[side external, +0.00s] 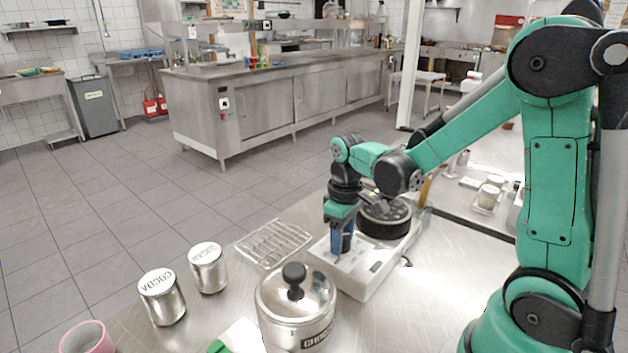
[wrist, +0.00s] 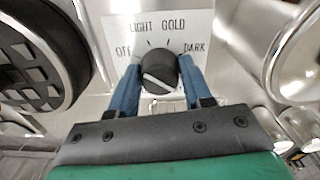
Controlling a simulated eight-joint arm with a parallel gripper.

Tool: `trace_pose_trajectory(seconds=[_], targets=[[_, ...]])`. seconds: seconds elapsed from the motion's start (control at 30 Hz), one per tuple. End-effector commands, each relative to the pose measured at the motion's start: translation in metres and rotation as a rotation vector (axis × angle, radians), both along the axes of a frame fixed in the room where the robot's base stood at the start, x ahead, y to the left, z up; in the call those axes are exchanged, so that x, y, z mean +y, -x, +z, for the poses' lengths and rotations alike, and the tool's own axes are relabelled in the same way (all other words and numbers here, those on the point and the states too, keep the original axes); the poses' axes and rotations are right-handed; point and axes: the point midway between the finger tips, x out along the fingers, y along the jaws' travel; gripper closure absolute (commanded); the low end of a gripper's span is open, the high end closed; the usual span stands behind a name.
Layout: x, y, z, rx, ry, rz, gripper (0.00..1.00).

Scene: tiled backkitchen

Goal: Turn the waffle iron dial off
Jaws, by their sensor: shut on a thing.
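The waffle iron (side external: 372,278) is a pale box with a round black plate (side external: 385,218) at its far end. The plate also shows at the left of the wrist view (wrist: 38,58). The black dial (wrist: 158,72) is on a panel (wrist: 184,22) marked OFF, LIGHT, GOLD and DARK. A pale line crosses the dial's face; which mark it points to is unclear. My gripper (side external: 343,243) points down over the near part of the iron. In the wrist view its blue fingers (wrist: 157,80) are shut on the dial, one on each side. The side view hides the dial.
A lidded steel pot (side external: 297,308) stands close in front of the iron. A wire rack (side external: 273,243) lies to its left. Cocoa (side external: 162,297) and sugar (side external: 208,268) tins and a pink cup (side external: 87,338) stand farther left. Bare steel counter (side external: 430,300) is right of the iron.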

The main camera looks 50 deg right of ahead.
Motion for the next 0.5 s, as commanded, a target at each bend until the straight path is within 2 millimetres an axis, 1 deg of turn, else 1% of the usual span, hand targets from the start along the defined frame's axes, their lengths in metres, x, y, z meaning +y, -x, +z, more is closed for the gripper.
trace_pose_trajectory(seconds=[0.2,0.5], targets=[[0.0002,0.0005,-0.0004,0.001,-0.001,0.148,1.00],[0.0002,0.0005,-0.0004,0.001,-0.001,0.260,1.00]])
